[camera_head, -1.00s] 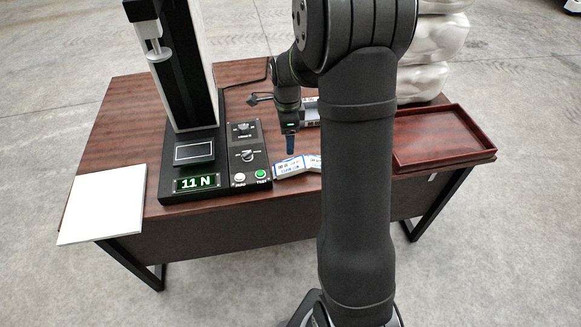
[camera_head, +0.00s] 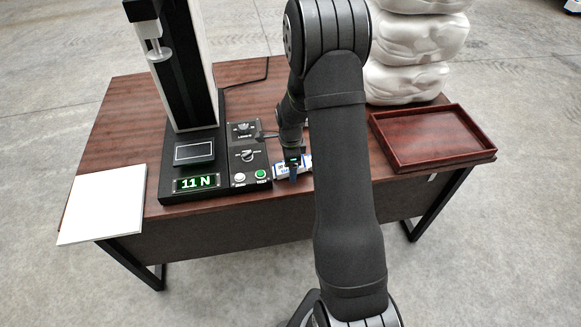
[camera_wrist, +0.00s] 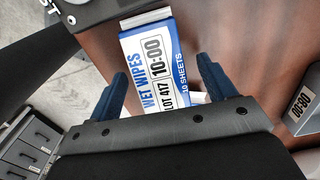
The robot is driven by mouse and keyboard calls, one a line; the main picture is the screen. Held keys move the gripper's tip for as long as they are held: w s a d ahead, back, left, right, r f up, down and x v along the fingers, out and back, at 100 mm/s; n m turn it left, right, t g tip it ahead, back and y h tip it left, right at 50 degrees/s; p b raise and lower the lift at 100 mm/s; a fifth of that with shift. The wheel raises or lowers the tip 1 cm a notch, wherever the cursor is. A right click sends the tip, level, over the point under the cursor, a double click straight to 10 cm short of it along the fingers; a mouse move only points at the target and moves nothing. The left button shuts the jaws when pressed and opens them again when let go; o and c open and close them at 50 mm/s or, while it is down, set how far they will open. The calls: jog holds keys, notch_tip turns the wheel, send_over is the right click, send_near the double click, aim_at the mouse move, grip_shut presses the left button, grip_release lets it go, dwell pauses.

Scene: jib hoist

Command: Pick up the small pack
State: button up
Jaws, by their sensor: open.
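The small pack, a white and blue wet wipes pack marked 10:00 (camera_wrist: 152,68), lies on the brown table between my two blue fingers in the wrist view. In the head view the pack (camera_head: 281,172) is partly hidden by my gripper (camera_head: 293,174). My gripper (camera_wrist: 162,70) is open, with one finger at each side of the pack. A gap shows at the right finger; contact at the left finger cannot be told. A second item with a white label (camera_wrist: 302,103) lies to the right in the wrist view.
A black tester with an 11 N display (camera_head: 196,183) stands just left of the pack. A red-brown tray (camera_head: 435,165) is at the table's right, a white board (camera_head: 103,200) at its left. White wrapped bulk (camera_head: 410,80) stands behind.

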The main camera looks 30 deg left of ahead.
jog(key=c, duration=1.2)
jog(key=shift+o, duration=0.2)
jog(key=shift+r, duration=0.4)
notch_tip(320, 180, up, 4)
jog(key=shift+w+d+f, duration=0.1)
jog(key=shift+d+f, duration=0.05)
jog(key=w+d+r, duration=0.2)
jog(key=d+r, duration=0.4)
jog(key=d, duration=0.4)
jog(key=a+f+m+y, duration=0.1)
jog(key=a+m, duration=0.1)
jog(key=s+a+f+m+y, duration=0.1)
jog(key=a+m, duration=0.2)
jog(key=s+a+f+m+y, duration=0.1)
jog(key=a+m, duration=0.1)
jog(key=a, duration=0.1)
jog(key=shift+a+f+m, duration=0.15)
jog(key=shift+f+m, duration=0.15)
jog(key=shift+f, duration=0.05)
jog(key=shift+s+a+f+m, duration=0.1)
jog(key=shift+a+f+m, duration=0.2)
jog(key=shift+a+m, duration=0.15)
jog(key=shift+f, duration=3.3)
jog(key=shift+f, duration=0.4)
